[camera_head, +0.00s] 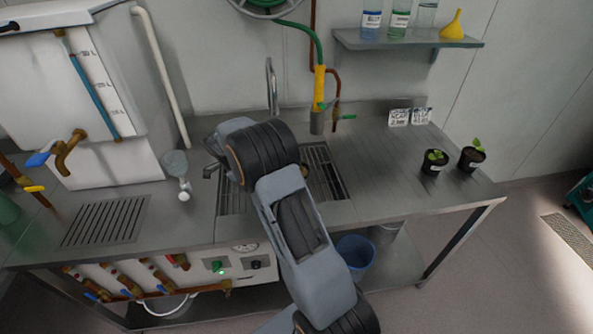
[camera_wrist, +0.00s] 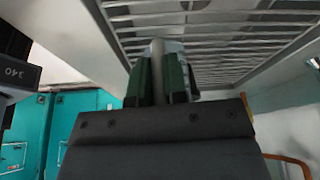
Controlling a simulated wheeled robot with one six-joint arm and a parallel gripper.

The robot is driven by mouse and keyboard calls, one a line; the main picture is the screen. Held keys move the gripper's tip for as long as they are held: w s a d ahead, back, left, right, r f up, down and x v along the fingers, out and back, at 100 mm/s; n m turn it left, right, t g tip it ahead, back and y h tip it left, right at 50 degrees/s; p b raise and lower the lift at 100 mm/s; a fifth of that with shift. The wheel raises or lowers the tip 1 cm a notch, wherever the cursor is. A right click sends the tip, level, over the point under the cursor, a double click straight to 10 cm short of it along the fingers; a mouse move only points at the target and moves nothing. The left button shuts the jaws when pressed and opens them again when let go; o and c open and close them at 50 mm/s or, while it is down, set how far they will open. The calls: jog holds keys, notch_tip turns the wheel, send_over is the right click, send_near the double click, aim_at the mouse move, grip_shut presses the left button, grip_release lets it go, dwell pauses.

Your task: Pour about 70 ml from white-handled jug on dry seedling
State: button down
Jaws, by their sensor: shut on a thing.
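My gripper (camera_wrist: 158,76) is shut on a pale upright piece, which looks like the handle of the white-handled jug (camera_wrist: 176,46); its clear body shows only in part behind the green fingers. In the head view a small clear vessel (camera_head: 175,163) with a white end shows just left of my wrist, above the steel counter. My arm hides the grip there, and its contents cannot be made out. Two dark pots with green seedlings, a left one (camera_head: 433,162) and a right one (camera_head: 471,159), stand at the counter's right end. I cannot tell which is dry.
Two small signs (camera_head: 410,117) stand behind the pots. A sink grating (camera_head: 325,172) and a hanging green hose with a yellow grip (camera_head: 320,88) are mid-counter. A shelf (camera_head: 405,40) holds bottles and a yellow funnel (camera_head: 452,25). A tank with a brass tap (camera_head: 68,152) stands left.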

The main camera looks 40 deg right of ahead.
jog(key=shift+s+d+r+y+p, duration=0.1)
jog(key=shift+d+r+y+p, duration=0.15)
jog(key=shift+r+y+p, duration=0.25)
jog(key=shift+s+d+r+y+p, duration=0.1)
jog(key=shift+d+r+y+p, duration=0.2)
jog(key=shift+r+p, duration=0.2)
jog(key=shift+d+f+t, duration=0.1)
jog(key=shift+d+t, duration=0.1)
jog(key=shift+t, duration=0.1)
jog(key=shift+s+d+y, duration=0.15)
jog(key=shift+d+y, duration=0.3)
jog(key=shift+y, duration=0.45)
jog(key=shift+s+d+r+t+y, duration=0.2)
jog(key=shift+d+r+t+y, duration=0.25)
jog(key=shift+r, duration=0.25)
jog(key=d+r+y, duration=0.1)
jog(key=r+y, duration=0.1)
jog(key=d+r+t+y, duration=0.1)
jog(key=shift+s+d+r, duration=0.3)
jog(key=shift+s, duration=0.05)
jog(key=shift+s+d+y+b, duration=0.15)
jog(key=shift+d+y+b, duration=0.2)
jog(key=shift+y+b, duration=0.15)
jog(key=shift+d+r+t+y+b, duration=0.25)
jog(key=shift+r+y+b, duration=0.1)
jog(key=shift+r+y, duration=0.45)
